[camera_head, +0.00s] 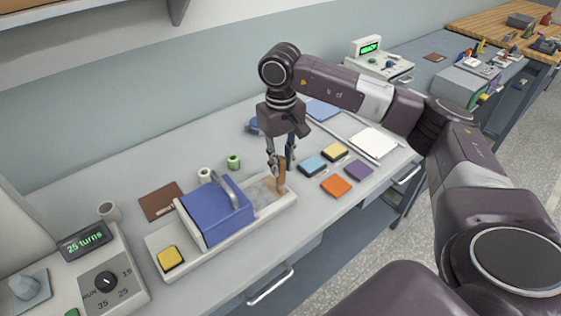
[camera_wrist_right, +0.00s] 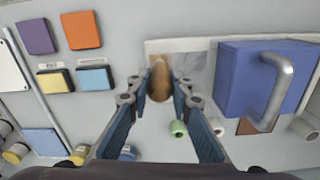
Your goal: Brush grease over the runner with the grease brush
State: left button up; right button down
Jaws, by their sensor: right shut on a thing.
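The grease brush (camera_head: 282,178) has a brown wooden handle and stands roughly upright in my right gripper (camera_head: 277,163). The gripper is shut on the handle, which also shows end-on between the fingers in the right wrist view (camera_wrist_right: 160,80). The brush is over the right end of the long pale runner (camera_head: 288,203). A greyish mottled patch (camera_head: 260,191) lies on the runner beside the brush. A blue block with a grey handle (camera_head: 213,217) sits on the runner's middle. The bristles are hidden, so contact cannot be told. My left gripper is not in view.
An orange square (camera_head: 336,186), a purple square (camera_head: 358,169) and a light blue block (camera_head: 312,165) lie right of the gripper. A green spool (camera_head: 233,162) and brown mat (camera_head: 160,201) lie behind the runner.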

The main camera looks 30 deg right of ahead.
jog(key=shift+r+p, duration=1.25)
jog(key=shift+r, duration=1.05)
jog(key=shift+w, duration=0.1)
